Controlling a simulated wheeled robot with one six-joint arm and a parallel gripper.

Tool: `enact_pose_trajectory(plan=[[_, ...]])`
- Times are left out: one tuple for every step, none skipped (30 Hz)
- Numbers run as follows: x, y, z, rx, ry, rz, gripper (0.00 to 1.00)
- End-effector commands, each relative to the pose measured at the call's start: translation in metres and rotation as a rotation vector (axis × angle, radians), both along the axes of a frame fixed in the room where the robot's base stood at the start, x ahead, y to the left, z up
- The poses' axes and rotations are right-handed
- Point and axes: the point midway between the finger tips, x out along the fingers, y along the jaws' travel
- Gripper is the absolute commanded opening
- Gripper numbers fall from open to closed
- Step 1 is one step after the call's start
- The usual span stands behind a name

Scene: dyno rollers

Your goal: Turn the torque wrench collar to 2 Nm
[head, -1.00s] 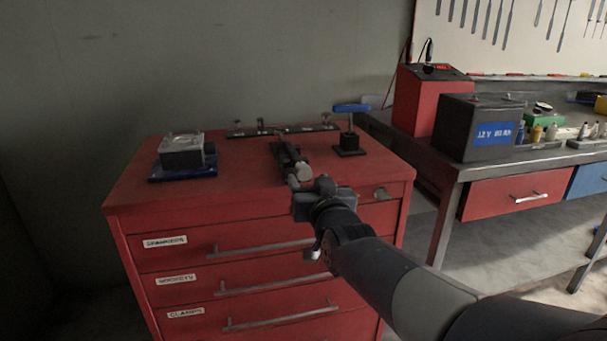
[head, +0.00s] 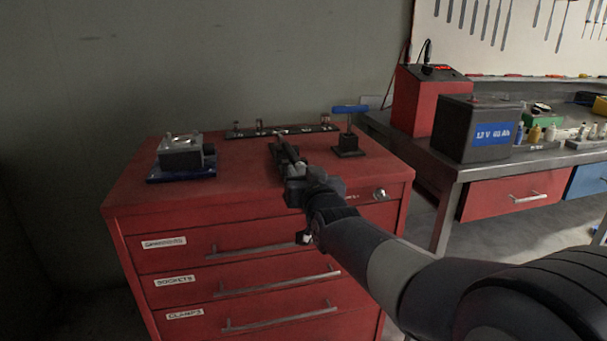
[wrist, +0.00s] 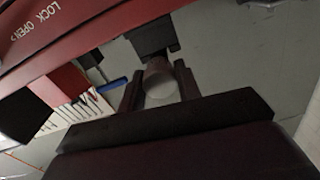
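The torque wrench (head: 283,153) lies on the red cabinet top, its near end pointing towards the front edge. My gripper (head: 298,178) is at that near end. In the wrist view a short round grey-brown piece, apparently the collar (wrist: 160,80), sits between the two fingers of my gripper (wrist: 160,88). The fingers lie close along both its sides. I cannot tell whether they press on it. A dark block (wrist: 153,38) stands beyond it. The collar's scale markings cannot be read, and my gripper partly hides the collar in the head view.
On the red cabinet (head: 240,200) are a blue-based device (head: 182,158), a dark rail (head: 280,131) and a blue T-handled tool (head: 350,130). The cabinet lock (head: 380,194) is right of my gripper. A bench (head: 452,180) with a battery (head: 478,128) stands to the right.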

Motion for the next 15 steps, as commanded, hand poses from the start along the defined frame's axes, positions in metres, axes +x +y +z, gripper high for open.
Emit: enact_pose_trajectory(plan=[[-0.0001,0.0,0.0,0.0,0.0,0.0,0.28],[-0.0001,0.0,0.0,0.0,0.0,0.0,0.26],[-0.0001,0.0,0.0,0.0,0.0,0.0,0.22],[-0.0001,0.0,0.0,0.0,0.0,0.0,0.2],[-0.0001,0.0,0.0,0.0,0.0,0.0,0.17],[-0.0001,0.0,0.0001,0.0,0.0,0.0,0.14],[-0.0001,0.0,0.0,0.0,0.0,0.0,0.12],[-0.0001,0.0,0.0,0.0,0.0,0.0,0.09],[-0.0002,-0.0001,0.0001,0.0,0.0,0.0,0.08],[-0.0002,-0.0001,0.0,0.0,0.0,0.0,0.08],[-0.0002,-0.0001,0.0,0.001,0.0,0.0,0.08],[-0.0002,0.0,-0.0002,0.003,0.001,0.0,0.08],[-0.0002,0.0,-0.0003,0.006,0.002,0.0,0.08],[-0.0002,0.0,-0.0004,0.01,0.002,0.0,0.08],[-0.0002,0.0,-0.0006,0.017,0.004,0.0,0.08]])
